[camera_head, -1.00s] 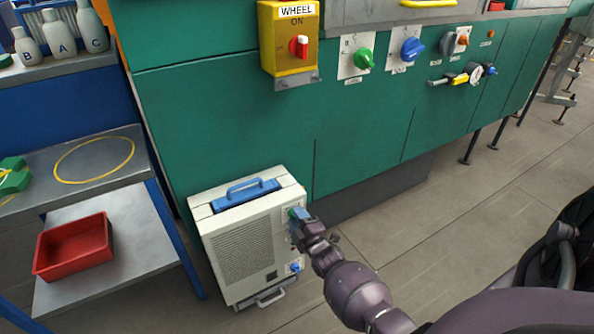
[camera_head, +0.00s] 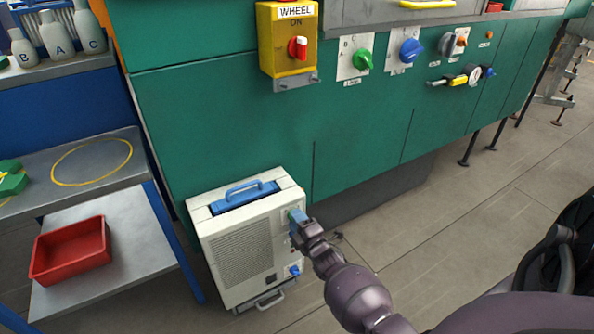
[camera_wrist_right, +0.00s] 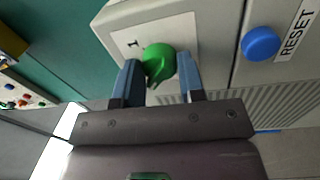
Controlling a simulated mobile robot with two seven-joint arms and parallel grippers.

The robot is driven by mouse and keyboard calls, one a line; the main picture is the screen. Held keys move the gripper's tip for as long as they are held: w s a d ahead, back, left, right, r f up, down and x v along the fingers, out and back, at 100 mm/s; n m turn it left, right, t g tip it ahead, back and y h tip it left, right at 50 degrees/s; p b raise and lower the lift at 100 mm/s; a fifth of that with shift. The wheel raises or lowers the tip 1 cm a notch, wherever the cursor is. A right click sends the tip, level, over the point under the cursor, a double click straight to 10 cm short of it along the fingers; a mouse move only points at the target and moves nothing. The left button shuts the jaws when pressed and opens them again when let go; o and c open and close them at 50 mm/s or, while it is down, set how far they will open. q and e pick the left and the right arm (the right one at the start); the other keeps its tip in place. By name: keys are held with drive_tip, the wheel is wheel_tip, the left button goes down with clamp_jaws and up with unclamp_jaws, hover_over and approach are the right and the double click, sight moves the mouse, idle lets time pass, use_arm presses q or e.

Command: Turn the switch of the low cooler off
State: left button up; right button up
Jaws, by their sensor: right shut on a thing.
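The low cooler (camera_head: 236,245) is a white box with a blue top handle, standing on the floor against the green cabinet. Its green switch (camera_wrist_right: 159,64) sits on a pale plate with a "1" mark beside it in the wrist view. My right gripper (camera_head: 294,219) is at the switch, on the right part of the cooler's front. Its blue fingers (camera_wrist_right: 160,80) stand either side of the green knob and are shut on it. In the head view the fingers hide most of the switch. My left gripper is not in view.
A blue RESET button (camera_wrist_right: 260,43) is near the switch, and it also shows low on the cooler (camera_head: 294,270). A red tray (camera_head: 70,262) sits on a shelf at left. The WHEEL switch box (camera_head: 288,40) and other knobs are higher on the cabinet.

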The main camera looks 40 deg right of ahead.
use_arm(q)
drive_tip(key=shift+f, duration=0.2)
use_arm(e)
drive_tip(key=o, duration=0.9)
drive_tip(key=shift+s, duration=0.1)
use_arm(q)
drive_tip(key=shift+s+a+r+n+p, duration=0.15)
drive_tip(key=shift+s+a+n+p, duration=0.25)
drive_tip(key=shift+p, duration=0.65)
use_arm(e)
drive_tip(key=shift+v, duration=5.3)
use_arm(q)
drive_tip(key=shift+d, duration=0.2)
